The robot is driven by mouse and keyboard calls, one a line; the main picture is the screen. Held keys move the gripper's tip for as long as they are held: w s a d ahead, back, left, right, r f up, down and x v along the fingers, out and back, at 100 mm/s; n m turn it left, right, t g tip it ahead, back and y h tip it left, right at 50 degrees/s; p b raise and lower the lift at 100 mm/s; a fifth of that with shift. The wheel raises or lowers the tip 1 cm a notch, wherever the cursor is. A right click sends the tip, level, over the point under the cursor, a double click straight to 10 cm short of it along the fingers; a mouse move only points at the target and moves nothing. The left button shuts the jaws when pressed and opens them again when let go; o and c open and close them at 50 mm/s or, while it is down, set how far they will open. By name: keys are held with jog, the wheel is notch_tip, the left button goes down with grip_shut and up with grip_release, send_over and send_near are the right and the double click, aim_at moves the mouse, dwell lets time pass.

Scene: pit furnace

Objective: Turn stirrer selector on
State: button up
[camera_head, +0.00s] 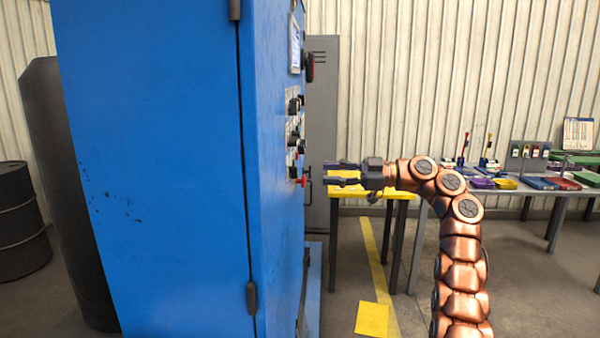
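A tall blue cabinet (170,170) fills the left half of the view. Its control face is seen almost edge-on. Black selector knobs (296,104) stick out of that face in a column, with a red button (303,181) at the bottom. The labels are too small to read, so I cannot tell which knob is the stirrer selector. My gripper (330,172) is to the right of the panel, level with the lower knobs, and points left at it. Its two fingers are apart with nothing between them. A gap shows between the fingertips and the controls.
A grey locker (322,130) stands behind the cabinet. A yellow-topped table (368,190) is behind my gripper. A workbench (515,190) with coloured trays and tools stands at the right. A dark drum (20,222) is at far left.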

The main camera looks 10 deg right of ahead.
aim_at(293, 172)
jog(key=p+x, duration=0.1)
jog(key=x, duration=0.6)
jog(key=shift+a+p, duration=0.3)
jog(key=shift+a, duration=0.1)
grip_shut()
